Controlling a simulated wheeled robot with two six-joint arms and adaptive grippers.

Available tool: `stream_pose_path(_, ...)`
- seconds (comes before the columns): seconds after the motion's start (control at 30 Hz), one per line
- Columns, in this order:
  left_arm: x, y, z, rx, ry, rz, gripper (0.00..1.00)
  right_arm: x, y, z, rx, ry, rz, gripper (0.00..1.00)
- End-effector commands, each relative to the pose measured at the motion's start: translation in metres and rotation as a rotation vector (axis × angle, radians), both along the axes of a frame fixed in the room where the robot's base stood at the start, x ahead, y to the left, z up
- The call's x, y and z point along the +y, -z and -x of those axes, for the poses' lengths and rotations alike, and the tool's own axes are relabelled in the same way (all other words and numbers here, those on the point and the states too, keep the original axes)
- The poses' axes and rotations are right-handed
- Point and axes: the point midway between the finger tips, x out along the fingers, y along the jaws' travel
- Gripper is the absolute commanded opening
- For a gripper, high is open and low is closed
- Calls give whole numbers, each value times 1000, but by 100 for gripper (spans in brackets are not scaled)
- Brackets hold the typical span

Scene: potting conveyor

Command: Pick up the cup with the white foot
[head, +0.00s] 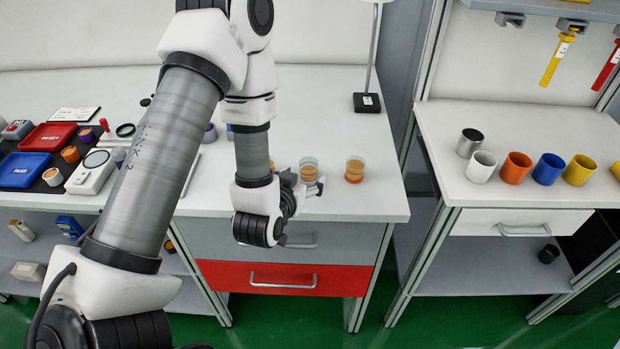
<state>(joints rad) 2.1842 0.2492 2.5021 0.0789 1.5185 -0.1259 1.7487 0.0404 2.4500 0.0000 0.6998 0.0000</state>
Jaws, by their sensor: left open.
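Two clear cups with tan contents stand near the front right of the white bench. The right cup (355,169) has a red-orange foot. The other cup (308,168) stands to its left, next to my left gripper; its foot is too small and partly covered, so I cannot tell its colour for sure. A third tan-filled shape (271,165) is mostly hidden behind my left wrist. My left gripper (306,184) is open, low at the bench's front edge, on the near side of the middle cup. I cannot tell whether it touches it. My right gripper is out of view.
Red (48,137) and blue (24,170) trays and a white scale (92,172) lie at the left. A lamp base (367,102) stands behind the cups. A side bench holds several mugs (516,168). The bench right of the cups is clear.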

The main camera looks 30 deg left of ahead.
Motion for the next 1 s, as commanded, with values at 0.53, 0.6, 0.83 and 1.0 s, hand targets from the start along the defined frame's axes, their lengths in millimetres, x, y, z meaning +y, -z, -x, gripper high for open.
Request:
stream_pose_path(0.53, 11, 17, -45, 1, 1, 1, 67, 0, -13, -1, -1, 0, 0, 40)
stream_pose_path(0.6, 11, 17, -45, 1, 1, 1, 42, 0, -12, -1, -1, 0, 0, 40)
stream_pose_path(0.83, 11, 17, -45, 1, 1, 1, 11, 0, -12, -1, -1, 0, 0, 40)
stream_pose_path(1.0, 11, 17, -45, 1, 1, 1, 11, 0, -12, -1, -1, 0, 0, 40)
